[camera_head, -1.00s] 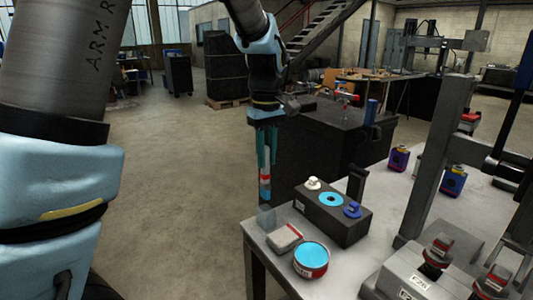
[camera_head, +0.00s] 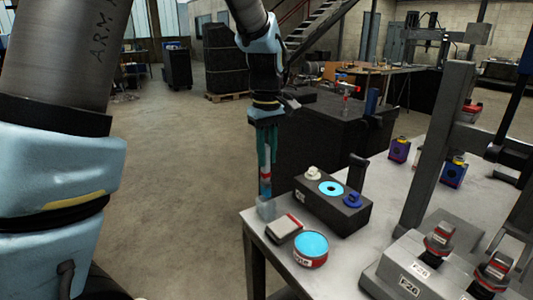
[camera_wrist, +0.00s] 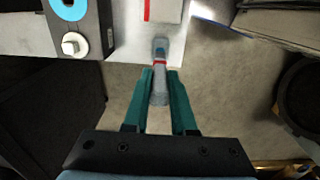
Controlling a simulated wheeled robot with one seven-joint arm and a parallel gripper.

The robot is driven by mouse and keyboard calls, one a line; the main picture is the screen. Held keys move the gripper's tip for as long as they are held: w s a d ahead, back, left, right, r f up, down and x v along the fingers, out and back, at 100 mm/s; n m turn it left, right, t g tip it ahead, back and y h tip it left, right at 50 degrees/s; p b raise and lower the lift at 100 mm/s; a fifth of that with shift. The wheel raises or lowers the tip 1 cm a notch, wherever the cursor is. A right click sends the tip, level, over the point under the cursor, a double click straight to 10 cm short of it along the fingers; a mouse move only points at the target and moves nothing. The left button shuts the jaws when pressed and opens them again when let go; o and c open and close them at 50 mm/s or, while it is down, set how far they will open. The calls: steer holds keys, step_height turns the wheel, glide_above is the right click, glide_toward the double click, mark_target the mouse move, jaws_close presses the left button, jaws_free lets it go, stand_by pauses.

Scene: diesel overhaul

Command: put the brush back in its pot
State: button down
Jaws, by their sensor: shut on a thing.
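My gripper (camera_head: 266,160) is shut on the brush (camera_head: 266,174), which hangs upright, bristles down, with a red band and a blue part below it. In the wrist view the brush (camera_wrist: 160,88) sits between my gripper's teal fingers (camera_wrist: 160,75). The pot (camera_head: 266,209), small and pale grey, stands at the near left corner of the table, right under the brush. The brush's lower end overlaps the pot's top in the head view; I cannot tell whether it is inside or just above.
A small white-and-red box (camera_head: 285,227) and a round tin with a blue top (camera_head: 311,248) stand close to the pot. A black block (camera_head: 335,207) with a blue ring and knobs is behind them. The steel table (camera_head: 345,262) ends just left of the pot.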

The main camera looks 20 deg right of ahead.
mark_target(267, 182)
steer(key=shift+f, duration=0.2)
steer(key=shift+f+b, duration=1.65)
steer(key=shift+f, duration=1.35)
steer(key=c, duration=0.7)
jaws_free()
steer(key=shift+o, duration=0.2)
step_height(267, 182, up, 11)
steer(key=shift+f+b, duration=0.1)
steer(key=shift+b, duration=0.75)
